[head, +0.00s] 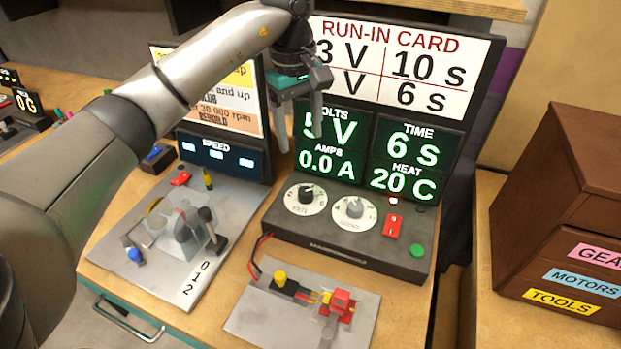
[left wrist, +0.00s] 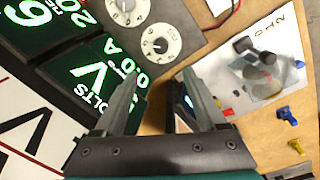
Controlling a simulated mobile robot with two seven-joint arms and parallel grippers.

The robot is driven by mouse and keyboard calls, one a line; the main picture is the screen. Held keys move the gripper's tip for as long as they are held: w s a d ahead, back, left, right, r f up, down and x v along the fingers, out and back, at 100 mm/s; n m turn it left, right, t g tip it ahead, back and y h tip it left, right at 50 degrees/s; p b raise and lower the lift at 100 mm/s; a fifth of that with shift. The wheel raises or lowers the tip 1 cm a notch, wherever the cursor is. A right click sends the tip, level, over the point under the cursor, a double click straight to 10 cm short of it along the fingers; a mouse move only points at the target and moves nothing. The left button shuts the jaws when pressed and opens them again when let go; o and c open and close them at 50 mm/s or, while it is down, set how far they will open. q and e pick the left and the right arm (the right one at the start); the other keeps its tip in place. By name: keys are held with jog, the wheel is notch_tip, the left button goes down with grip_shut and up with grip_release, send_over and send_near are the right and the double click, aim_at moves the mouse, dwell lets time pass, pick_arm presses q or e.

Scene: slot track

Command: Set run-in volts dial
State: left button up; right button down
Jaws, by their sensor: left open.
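The volts dial (head: 305,196) is a white round plate with a black knob, at the left of the grey power supply's front panel. It also shows in the left wrist view (left wrist: 160,43). The lit display (head: 340,135) reads volts, apparently 5 V, partly covered by a finger, with amps 0.0 A, time 6 s and heat 20 C. The run-in card (head: 402,62) shows 3 V 10 s above a partly hidden V value with 6 s. My left gripper (head: 300,128) is open and empty, in front of the display, above and apart from the dial. My right gripper is out of view.
A second dial (head: 353,209) with a grey knob, a red switch (head: 393,225) and a green button (head: 417,251) share the panel. A motor plate (head: 250,318) lies in front. A speed rig (head: 180,225) stands left, a brown drawer cabinet (head: 570,205) right.

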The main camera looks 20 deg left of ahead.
pick_arm(q)
send_near(305, 192)
jog(key=f, duration=0.3)
jog(key=f+b, duration=0.1)
jog(key=f, duration=0.5)
jog(key=shift+w+d+b, duration=0.15)
jog(key=shift+w+b, duration=0.15)
jog(key=shift+b, duration=0.05)
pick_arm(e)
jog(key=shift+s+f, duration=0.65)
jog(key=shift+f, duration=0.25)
pick_arm(q)
jog(key=shift+r, duration=0.1)
grip_shut()
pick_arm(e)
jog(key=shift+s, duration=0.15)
